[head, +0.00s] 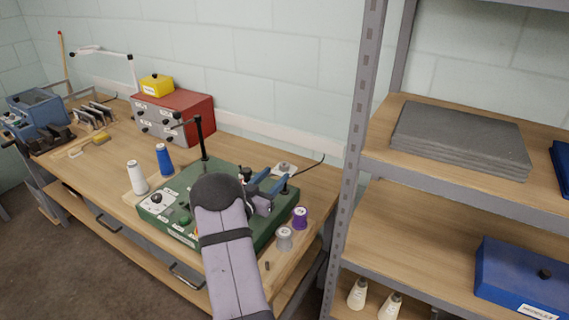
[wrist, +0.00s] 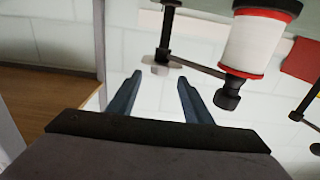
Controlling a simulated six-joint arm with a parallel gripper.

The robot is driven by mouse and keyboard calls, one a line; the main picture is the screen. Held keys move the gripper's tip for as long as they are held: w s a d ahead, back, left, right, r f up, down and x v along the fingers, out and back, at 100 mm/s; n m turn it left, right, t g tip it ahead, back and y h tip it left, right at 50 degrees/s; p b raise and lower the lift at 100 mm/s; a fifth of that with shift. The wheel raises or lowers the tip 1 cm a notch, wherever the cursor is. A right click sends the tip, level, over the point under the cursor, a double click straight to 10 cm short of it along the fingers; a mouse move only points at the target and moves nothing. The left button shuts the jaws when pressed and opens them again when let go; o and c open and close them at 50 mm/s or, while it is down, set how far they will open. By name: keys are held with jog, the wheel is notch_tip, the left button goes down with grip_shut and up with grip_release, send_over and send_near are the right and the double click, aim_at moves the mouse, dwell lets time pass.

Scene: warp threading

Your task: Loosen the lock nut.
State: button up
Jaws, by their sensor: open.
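The green machine base (head: 172,218) stands on the workbench, partly hidden behind my arm in the head view. My gripper (head: 274,180) is over its right side, with blue fingers apart and nothing between them. In the wrist view my gripper (wrist: 158,77) is open. Ahead of the fingers are a dark rod with a small pale grey piece (wrist: 155,69) and a dark knob (wrist: 228,96). A white cylinder with red bands (wrist: 253,42) is above the knob. I cannot tell for sure which small part is the lock nut.
A black post (head: 199,138) rises from the machine's back. White (head: 137,178) and blue (head: 164,161) spools stand left; purple (head: 300,218) and grey (head: 284,239) spools stand right. A red box (head: 190,120) is behind. A metal shelf (head: 350,170) bounds the right.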

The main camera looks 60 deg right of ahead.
aim_at(282, 168)
jog(key=shift+d+p, duration=1.45)
jog(key=shift+d, duration=2.2)
jog(key=shift+c, duration=0.7)
jog(key=c, duration=0.9)
